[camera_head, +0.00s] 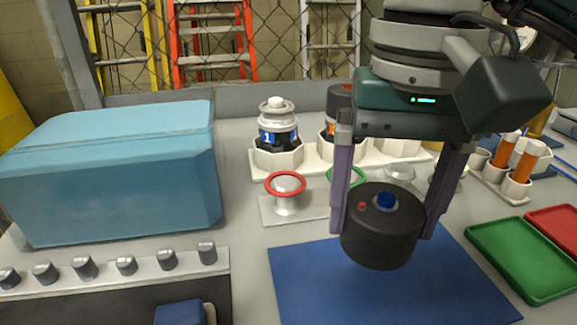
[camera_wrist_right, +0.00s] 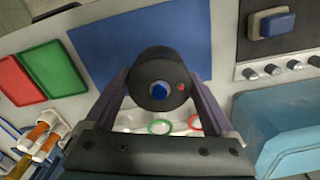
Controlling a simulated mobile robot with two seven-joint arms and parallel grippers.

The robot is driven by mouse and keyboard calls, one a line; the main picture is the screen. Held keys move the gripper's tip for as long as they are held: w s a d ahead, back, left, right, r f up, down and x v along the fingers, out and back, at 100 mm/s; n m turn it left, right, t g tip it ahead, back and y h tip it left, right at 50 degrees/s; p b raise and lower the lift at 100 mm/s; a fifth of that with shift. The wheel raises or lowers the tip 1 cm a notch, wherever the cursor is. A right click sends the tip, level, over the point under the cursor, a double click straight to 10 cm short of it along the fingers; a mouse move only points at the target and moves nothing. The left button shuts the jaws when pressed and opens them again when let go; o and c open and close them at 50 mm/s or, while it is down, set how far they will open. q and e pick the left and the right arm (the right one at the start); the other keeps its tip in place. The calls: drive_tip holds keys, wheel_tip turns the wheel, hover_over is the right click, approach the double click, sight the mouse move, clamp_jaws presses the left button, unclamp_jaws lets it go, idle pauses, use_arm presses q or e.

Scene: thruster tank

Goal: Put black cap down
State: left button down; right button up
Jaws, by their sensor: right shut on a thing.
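The black cap (camera_head: 381,240) is a thick dark cylinder with a blue knob and a small red dot on its top. My right gripper (camera_head: 388,215) is shut on it, one purple finger on each side. The cap is upright in the head view, over the blue mat (camera_head: 330,275). Whether it touches the mat is hard to tell; it appears held above it. In the right wrist view the cap (camera_wrist_right: 160,95) sits between the fingertips, with the blue mat (camera_wrist_right: 105,50) beyond it. My left gripper is not in view.
A light-blue box (camera_head: 110,175) stands at left. A red-ringed stand (camera_head: 286,187) and a white holder (camera_head: 275,158) with canisters are behind the mat. Green (camera_head: 525,260) and red (camera_head: 560,230) trays lie at right. A row of grey knobs (camera_head: 126,266) is at front left.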

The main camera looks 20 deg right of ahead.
wheel_tip(320, 180, down, 3)
drive_tip(key=shift+f, duration=0.2)
drive_tip(key=shift+f+b, duration=0.55)
drive_tip(key=shift+b, duration=0.2)
drive_tip(key=shift+s, duration=0.1)
